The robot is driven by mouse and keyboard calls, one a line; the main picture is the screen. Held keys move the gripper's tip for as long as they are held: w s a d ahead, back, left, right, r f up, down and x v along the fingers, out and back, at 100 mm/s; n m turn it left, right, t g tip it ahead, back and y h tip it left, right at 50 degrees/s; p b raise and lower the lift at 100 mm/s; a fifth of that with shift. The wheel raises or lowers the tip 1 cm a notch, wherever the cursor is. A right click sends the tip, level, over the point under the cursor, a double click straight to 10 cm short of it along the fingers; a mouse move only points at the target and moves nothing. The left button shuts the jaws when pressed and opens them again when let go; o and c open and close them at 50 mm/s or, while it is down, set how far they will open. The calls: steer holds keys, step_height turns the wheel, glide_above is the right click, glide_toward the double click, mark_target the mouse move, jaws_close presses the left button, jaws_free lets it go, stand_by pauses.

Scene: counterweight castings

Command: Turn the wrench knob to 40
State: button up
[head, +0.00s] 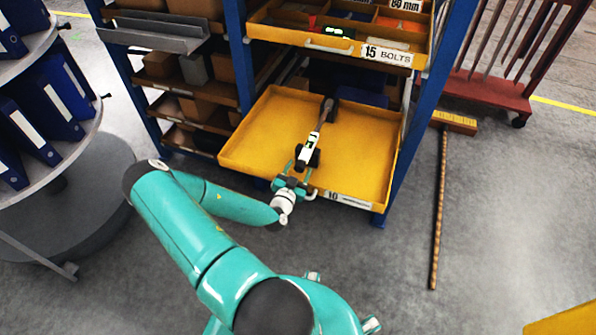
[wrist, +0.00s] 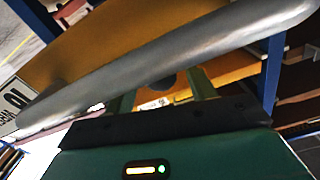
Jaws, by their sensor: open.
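The wrench (head: 308,148) lies lengthwise in the open yellow drawer (head: 258,135) labelled 10. It has a dark head at the far end, a brownish shaft and a pale housing with a small green patch at the near end. Dark rounded parts flank that near end. My gripper (head: 296,172) is at the drawer's front edge, close to the wrench's near end. I see no clear contact. The knob's setting is unreadable.
A thick grey bar (wrist: 170,65), probably the drawer handle, crosses close before the wrist camera and covers part of the fingers. The upper drawer (head: 345,45) labelled 15 BOLTS overhangs the back. A blue rack post (head: 405,150) stands right; a broom (head: 440,200) lies beyond.

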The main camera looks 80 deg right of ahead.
steer(key=c, duration=1)
steer(key=shift+o, duration=0.2)
steer(key=shift+n, duration=2.3)
steer(key=o, duration=1)
steer(key=shift+c, duration=0.2)
steer(key=w+a, duration=0.1)
steer(key=a, duration=1.2)
steer(key=shift+w+a, duration=0.2)
steer(key=shift+a, duration=0.2)
